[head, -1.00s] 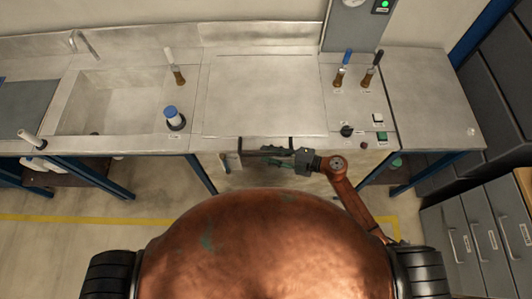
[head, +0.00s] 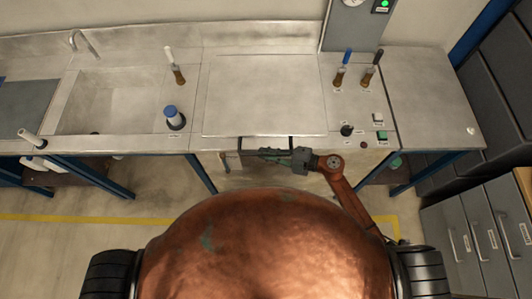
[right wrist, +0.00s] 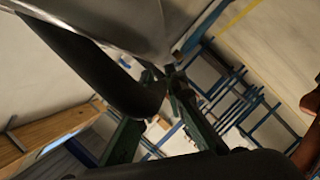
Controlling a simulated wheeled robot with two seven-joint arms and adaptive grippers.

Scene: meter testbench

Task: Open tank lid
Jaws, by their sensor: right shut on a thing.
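The tank lid (head: 265,95) is a flat, pale metal panel set in the middle of the bench top. It lies flat and looks closed. A dark bar handle (head: 242,146) runs along the bench front just below the lid's front edge. My right gripper (head: 262,153) is at this handle and shut on it. In the right wrist view, the dark handle bar (right wrist: 95,65) passes by the green fingers of my right gripper (right wrist: 160,78). The exact contact is partly hidden there. My left gripper is not in view.
A sink (head: 110,103) is on the left. A blue-capped bottle (head: 174,117) stands between sink and lid. Drawers (head: 475,235) stand at the right.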

